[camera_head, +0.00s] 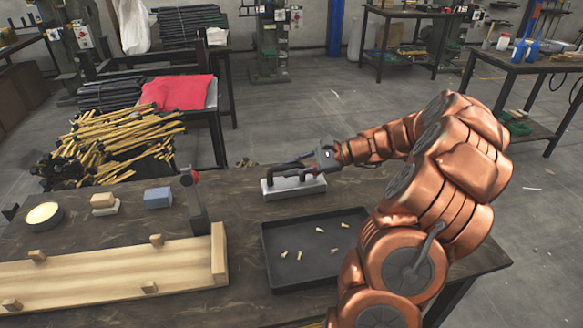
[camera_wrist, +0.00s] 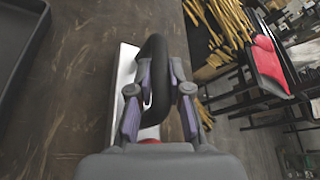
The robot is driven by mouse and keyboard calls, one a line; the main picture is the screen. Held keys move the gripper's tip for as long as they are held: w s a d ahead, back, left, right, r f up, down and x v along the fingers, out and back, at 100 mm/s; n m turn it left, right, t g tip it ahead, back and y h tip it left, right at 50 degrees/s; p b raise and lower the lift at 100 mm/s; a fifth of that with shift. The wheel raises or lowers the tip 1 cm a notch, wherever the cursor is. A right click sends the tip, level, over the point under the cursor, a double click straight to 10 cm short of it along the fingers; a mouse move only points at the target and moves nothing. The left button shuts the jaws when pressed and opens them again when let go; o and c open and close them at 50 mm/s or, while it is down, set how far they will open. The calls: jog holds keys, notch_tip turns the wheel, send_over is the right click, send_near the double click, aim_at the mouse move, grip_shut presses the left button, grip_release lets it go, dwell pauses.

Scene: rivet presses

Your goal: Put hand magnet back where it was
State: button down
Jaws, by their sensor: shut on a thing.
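The hand magnet (camera_head: 293,187) is a pale grey block with a black loop handle. It is at the far edge of the table, behind the black tray. In the wrist view its block (camera_wrist: 124,75) lies along the wooden table top and its black handle (camera_wrist: 156,62) rises between my fingers. My gripper (camera_head: 300,163) reaches it from the right in the head view. In the wrist view my gripper (camera_wrist: 158,100) is shut on the handle, with a finger on each side. Whether the block touches the table is hard to tell.
The black tray (camera_head: 268,270) with several small pale pieces stands in front of the magnet. A red-topped upright post (camera_head: 194,205), a blue block (camera_head: 158,197) and a wooden frame (camera_head: 120,268) are to the left. Bare table (camera_head: 237,207) lies between post and magnet.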

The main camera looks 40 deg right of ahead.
jog(key=shift+f, duration=0.1)
jog(key=c, duration=1.1)
grip_release()
jog(key=v, duration=1.2)
jog(key=s+a+n+g+h, duration=0.15)
jog(key=a+n+g, duration=0.35)
jog(key=a, duration=0.8)
jog(key=s+a+n+g+h, duration=0.1)
jog(key=s+a+n+g, duration=0.25)
jog(key=a, duration=1.05)
jog(key=s+a+f+n+g+h, duration=0.1)
jog(key=s, duration=0.2)
jog(key=s+a+f+n+h, duration=0.1)
jog(key=s+a+n, duration=0.1)
jog(key=s, duration=0.1)
jog(key=s+a+f+n+g+h, duration=0.1)
jog(key=s+a+n+h, duration=0.1)
jog(key=s, duration=0.1)
jog(key=shift+g+p, duration=0.35)
jog(key=shift+p, duration=0.05)
jog(key=s+f+n+h, duration=0.1)
jog(key=s, duration=0.2)
jog(key=s+d+f+n+h, duration=0.1)
jog(key=s+n+h, duration=0.1)
jog(key=s, duration=0.1)
jog(key=s+d+f+n+h, duration=0.1)
jog(key=s+h, duration=0.1)
jog(key=s, duration=0.2)
jog(key=shift+d+f+n, duration=0.2)
jog(key=shift+d+n, duration=0.05)
